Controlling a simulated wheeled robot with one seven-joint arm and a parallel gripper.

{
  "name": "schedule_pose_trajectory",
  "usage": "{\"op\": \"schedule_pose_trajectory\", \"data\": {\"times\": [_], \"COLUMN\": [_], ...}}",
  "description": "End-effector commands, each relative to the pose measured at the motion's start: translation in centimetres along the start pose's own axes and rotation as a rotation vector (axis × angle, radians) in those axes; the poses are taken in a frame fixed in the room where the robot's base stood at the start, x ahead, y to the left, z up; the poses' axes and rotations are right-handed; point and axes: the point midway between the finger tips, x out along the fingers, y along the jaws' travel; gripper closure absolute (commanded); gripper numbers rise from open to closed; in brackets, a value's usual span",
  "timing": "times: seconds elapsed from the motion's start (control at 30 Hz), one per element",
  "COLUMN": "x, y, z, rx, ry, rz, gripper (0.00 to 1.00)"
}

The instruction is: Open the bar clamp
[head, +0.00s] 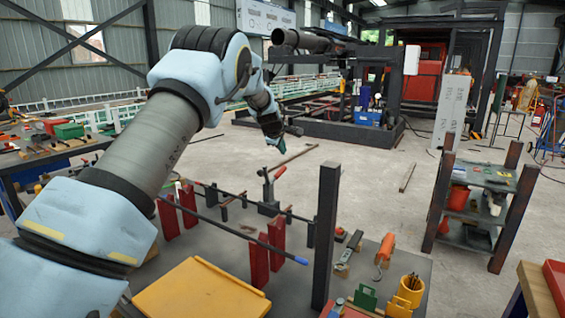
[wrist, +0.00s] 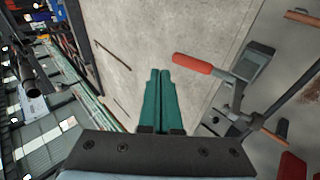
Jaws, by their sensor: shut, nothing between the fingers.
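The bar clamp (head: 267,190) stands near the back edge of the bench, with a red handle (head: 280,173) tilted up to the right. In the wrist view the red handle (wrist: 192,64) points left from the grey clamp body and its base plate (wrist: 256,62). My gripper (head: 281,148) is above the handle in the head view, apart from it. In the wrist view its two green fingers (wrist: 160,74) are pressed together and empty, left of the handle's end. Whether the clamp grips a bar is too small to tell.
Red supports (head: 276,240) carry dark bars (head: 230,230) with blue and red ends across the bench. A dark post (head: 326,235) rises right of the clamp. A yellow tray (head: 200,290), an orange-handled tool (head: 385,249) and a yellow cup (head: 410,290) occupy the front.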

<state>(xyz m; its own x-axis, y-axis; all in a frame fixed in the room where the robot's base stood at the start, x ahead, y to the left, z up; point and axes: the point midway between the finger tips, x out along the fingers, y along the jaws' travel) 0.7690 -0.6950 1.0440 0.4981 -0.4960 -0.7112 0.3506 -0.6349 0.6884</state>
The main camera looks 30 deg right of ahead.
Motion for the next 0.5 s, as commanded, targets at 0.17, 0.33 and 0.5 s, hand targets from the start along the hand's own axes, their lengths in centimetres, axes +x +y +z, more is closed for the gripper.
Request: {"op": "schedule_pose_trajectory", "data": {"times": [0.17, 0.33, 0.5], "x": [-3.2, -5.3, -6.2], "y": [1.6, 2.7, 3.2], "z": [0.0, 0.0, 0.0], "rx": [0.001, 0.001, -0.001], "ry": [0.003, 0.003, 0.003], "rz": [0.002, -0.001, -0.002], "gripper": [1.00, 1.00, 1.00]}}
